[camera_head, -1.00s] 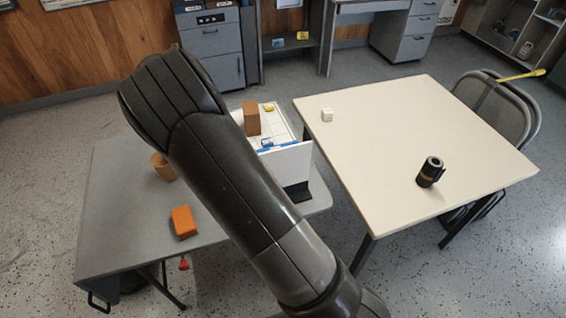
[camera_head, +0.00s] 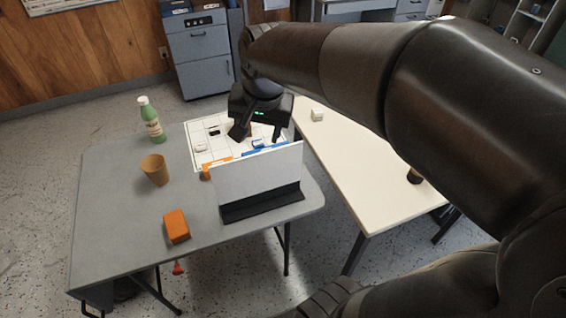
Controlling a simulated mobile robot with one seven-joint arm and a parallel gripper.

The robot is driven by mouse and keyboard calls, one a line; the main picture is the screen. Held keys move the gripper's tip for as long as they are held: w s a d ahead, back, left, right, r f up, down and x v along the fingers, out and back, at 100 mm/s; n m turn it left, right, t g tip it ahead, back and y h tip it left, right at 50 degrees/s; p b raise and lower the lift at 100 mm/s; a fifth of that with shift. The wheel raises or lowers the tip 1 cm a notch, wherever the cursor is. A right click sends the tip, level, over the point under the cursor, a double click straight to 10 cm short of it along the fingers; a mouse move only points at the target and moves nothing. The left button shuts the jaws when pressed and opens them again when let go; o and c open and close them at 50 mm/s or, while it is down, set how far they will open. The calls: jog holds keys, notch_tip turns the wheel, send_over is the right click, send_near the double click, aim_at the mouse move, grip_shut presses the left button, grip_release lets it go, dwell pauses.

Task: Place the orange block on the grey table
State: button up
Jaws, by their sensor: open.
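An orange block (camera_head: 177,227) lies on the grey table (camera_head: 115,230), near its front edge and left of the white upright panel (camera_head: 258,172). My gripper (camera_head: 258,137) is open above the far side of the panel, over the white gridded board (camera_head: 200,130), its fingers pointing down. A small brownish patch shows between the fingers; I cannot tell whether they touch it. The gripper is well apart from the orange block at the front. The panel hides part of the board and what lies behind it.
A brown cup (camera_head: 155,170) and a green bottle (camera_head: 151,120) stand on the grey table's left. An orange item (camera_head: 212,167) is partly hidden by the panel. A cream table (camera_head: 350,170) to the right holds a white cube (camera_head: 317,115) and a dark object (camera_head: 414,176).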

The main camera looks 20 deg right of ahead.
jog(key=s+d+n+t, duration=0.1)
jog(key=s+n, duration=0.4)
jog(key=s, duration=0.7)
jog(key=shift+d+t+h, duration=0.15)
jog(key=shift+t+h, duration=0.15)
jog(key=shift+t, duration=0.3)
jog(key=shift+o, duration=0.3)
